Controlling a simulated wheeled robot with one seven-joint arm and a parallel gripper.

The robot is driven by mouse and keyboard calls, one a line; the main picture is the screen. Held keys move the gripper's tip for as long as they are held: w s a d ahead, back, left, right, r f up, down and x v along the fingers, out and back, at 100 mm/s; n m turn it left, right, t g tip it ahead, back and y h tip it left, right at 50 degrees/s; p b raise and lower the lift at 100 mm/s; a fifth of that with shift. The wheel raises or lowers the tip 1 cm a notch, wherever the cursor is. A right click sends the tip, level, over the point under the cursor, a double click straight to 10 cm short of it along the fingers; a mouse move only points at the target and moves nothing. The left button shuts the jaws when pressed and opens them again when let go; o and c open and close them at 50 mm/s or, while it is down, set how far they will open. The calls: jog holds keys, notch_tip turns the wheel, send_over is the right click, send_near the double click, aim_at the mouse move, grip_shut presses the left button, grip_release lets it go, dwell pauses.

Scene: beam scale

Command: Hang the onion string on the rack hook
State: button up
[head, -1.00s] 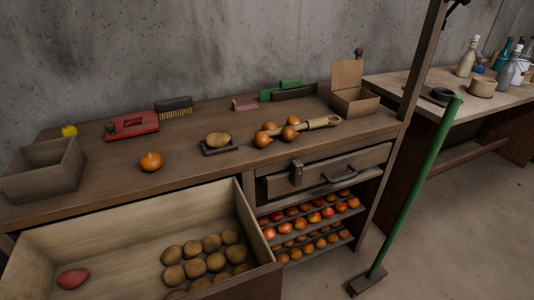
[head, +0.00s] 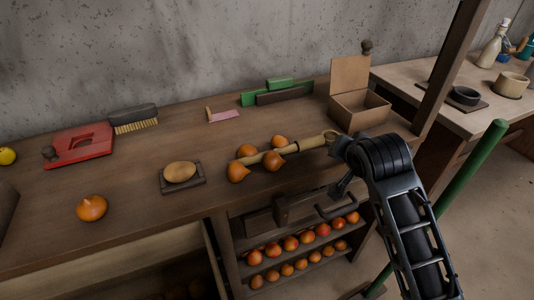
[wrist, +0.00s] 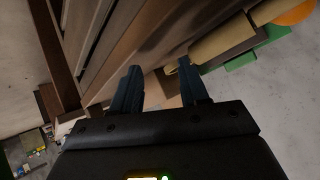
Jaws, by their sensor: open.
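The onion string (head: 300,143) lies on the wooden bench, with several orange onions at its left and a tan stalk ending in a loop at the right. In the wrist view its tan stalk (wrist: 222,40) and an onion show at the upper right. My gripper (head: 340,164) is at the bench's front edge, close to the loop end. The gripper (wrist: 160,64) is open in the wrist view, with the stalk beyond the right finger and nothing clearly between the fingers. I cannot tell if it touches the loop. The rack hook is not in view.
A wooden post (head: 455,62) stands right of an open cardboard box (head: 360,110). A green pole (head: 470,165) leans in front. Onion shelves (head: 300,262) sit below.

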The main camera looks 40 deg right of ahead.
aim_at(306, 142)
jog(key=w+r+m+g, duration=0.1)
jog(key=m, duration=0.1)
jog(key=w+r+m+y, duration=0.1)
jog(key=w+r+m, duration=0.1)
jog(key=shift+w+d+r+g, duration=0.1)
jog(key=shift+w+d+g, duration=0.15)
jog(key=shift+g, duration=0.15)
jog(key=w+a+r+m+g+y, duration=0.1)
jog(key=w+a+r+m+y, duration=0.2)
jog(key=a+m+y, duration=0.1)
jog(key=shift+m, duration=0.3)
jog(key=shift+s+a+x, duration=0.1)
jog(key=shift+a+x, duration=0.05)
jog(key=shift+x, duration=1)
jog(key=shift+s+a+x, duration=0.1)
jog(key=shift+a+x, duration=0.05)
jog(key=shift+x, duration=1)
jog(key=shift+a+x, duration=0.15)
jog(key=shift+x, duration=1)
jog(key=shift+f, duration=0.2)
grip_shut()
